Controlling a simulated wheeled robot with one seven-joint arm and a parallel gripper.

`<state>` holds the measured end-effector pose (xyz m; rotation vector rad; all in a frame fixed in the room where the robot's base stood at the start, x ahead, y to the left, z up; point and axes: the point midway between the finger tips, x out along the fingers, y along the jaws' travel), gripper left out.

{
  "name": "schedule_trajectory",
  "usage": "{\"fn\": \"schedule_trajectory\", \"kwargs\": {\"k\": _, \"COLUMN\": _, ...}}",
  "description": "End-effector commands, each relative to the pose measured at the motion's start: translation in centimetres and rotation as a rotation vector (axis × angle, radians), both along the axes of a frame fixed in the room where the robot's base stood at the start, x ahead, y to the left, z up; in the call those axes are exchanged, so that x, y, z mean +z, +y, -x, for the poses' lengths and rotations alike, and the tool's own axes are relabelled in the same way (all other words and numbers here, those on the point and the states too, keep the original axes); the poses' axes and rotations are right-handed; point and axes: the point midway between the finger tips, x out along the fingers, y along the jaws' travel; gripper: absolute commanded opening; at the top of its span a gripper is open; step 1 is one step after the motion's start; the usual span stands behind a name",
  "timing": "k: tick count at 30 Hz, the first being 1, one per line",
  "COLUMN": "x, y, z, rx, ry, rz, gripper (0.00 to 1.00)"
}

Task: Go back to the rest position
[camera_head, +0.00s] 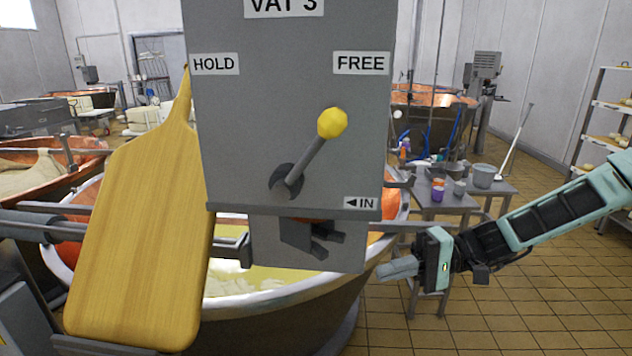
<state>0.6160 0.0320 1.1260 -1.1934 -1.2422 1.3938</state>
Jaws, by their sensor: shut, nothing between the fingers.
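My gripper (398,269) is at the right of the picture, at the end of my arm that reaches in from the right edge. Its fingers are shut and empty and point left. They are to the right of the lower part of a grey control panel (240,130) marked VAT 3, HOLD, FREE and IN. The panel's lever (308,160) has a yellow knob (332,123) and leans up and to the right, toward the FREE label. I cannot tell from this view how far the fingers are from the panel.
A large wooden paddle (140,230) stands left of the panel. Behind is a vat (285,303) with pale yellow liquid. A small table (440,206) with cups and a bucket (482,176) stands behind my arm. Shelves (610,105) are at far right. Tiled floor (550,290) is open at lower right.

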Motion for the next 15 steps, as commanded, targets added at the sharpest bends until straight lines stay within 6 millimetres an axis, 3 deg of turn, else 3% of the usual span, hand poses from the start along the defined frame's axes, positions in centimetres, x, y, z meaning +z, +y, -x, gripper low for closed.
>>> {"fn": "schedule_trajectory", "kwargs": {"k": 3, "x": -1.2, "y": 3.3, "z": 4.4, "rx": 0.172, "ry": 0.011, "rz": 0.198, "gripper": 0.0}}
{"fn": "schedule_trajectory", "kwargs": {"k": 6, "x": -2.3, "y": 4.9, "z": 8.3, "rx": 0.302, "ry": 0.006, "rz": 0.393, "gripper": 0.0}}
{"fn": "schedule_trajectory", "kwargs": {"k": 15, "x": -2.9, "y": 5.1, "z": 16.8, "rx": 0.521, "ry": -0.159, "rz": 0.924, "gripper": 0.0}}
